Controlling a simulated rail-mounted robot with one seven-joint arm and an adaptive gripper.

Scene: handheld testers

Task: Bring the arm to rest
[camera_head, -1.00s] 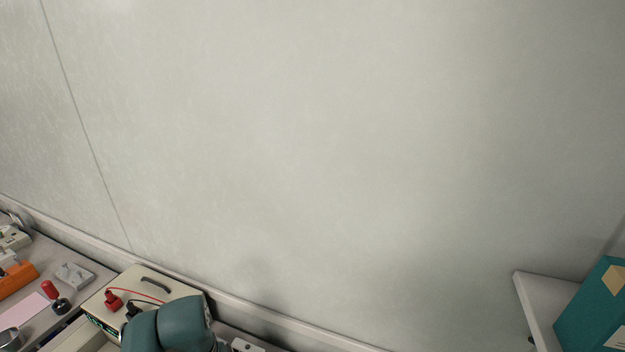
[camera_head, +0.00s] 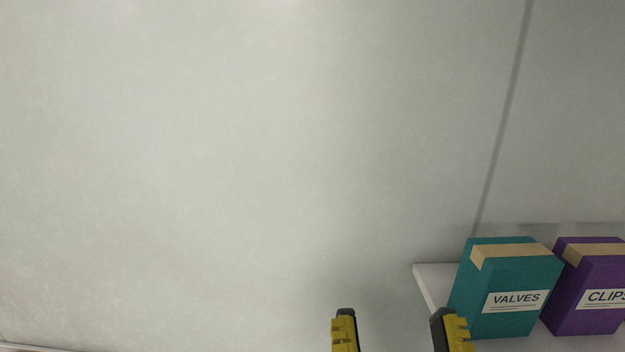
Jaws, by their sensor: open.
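My gripper (camera_head: 397,328) shows at the bottom edge, right of the middle. Its two yellow and black fingers point up and stand wide apart, with nothing between them. The right finger is in front of the left end of a white shelf, in the picture, close to the teal box; I cannot tell the depth between them. The rest of my arm is out of view.
The white shelf (camera_head: 427,277) at the lower right bears a teal box (camera_head: 505,290) labelled VALVES and a purple box (camera_head: 595,290) labelled CLIPS. A plain pale wall (camera_head: 220,150) fills the rest. The space left of my gripper looks clear.

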